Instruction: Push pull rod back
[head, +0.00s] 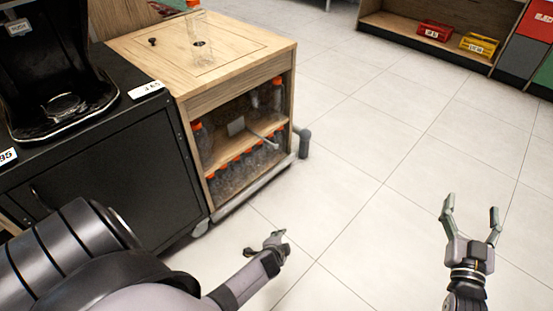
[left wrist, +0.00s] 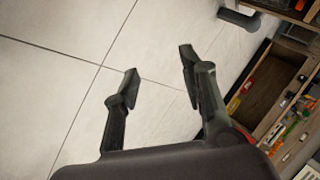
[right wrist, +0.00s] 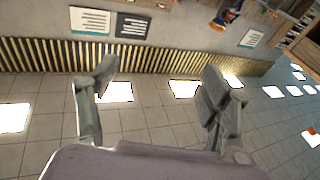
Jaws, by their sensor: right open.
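A wooden cart (head: 190,85) with a shelf of orange-capped bottles stands at the left in the head view. A grey rod (head: 262,138) slants out of its shelf opening. A grey bar with a dark upright end (head: 304,143) runs low along the cart; I cannot tell which is the pull rod. A dark cylindrical end also shows in the left wrist view (left wrist: 240,18). My left gripper (head: 281,238) is open and empty over the floor in front of the cart, apart from both. My right gripper (head: 471,206) is open and empty over clear floor at the right.
A black cabinet (head: 105,175) with a black machine (head: 55,70) on it stands left of the cart. A low shelf at the back right holds a red box (head: 435,31) and a yellow box (head: 478,44). The tiled floor between is clear.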

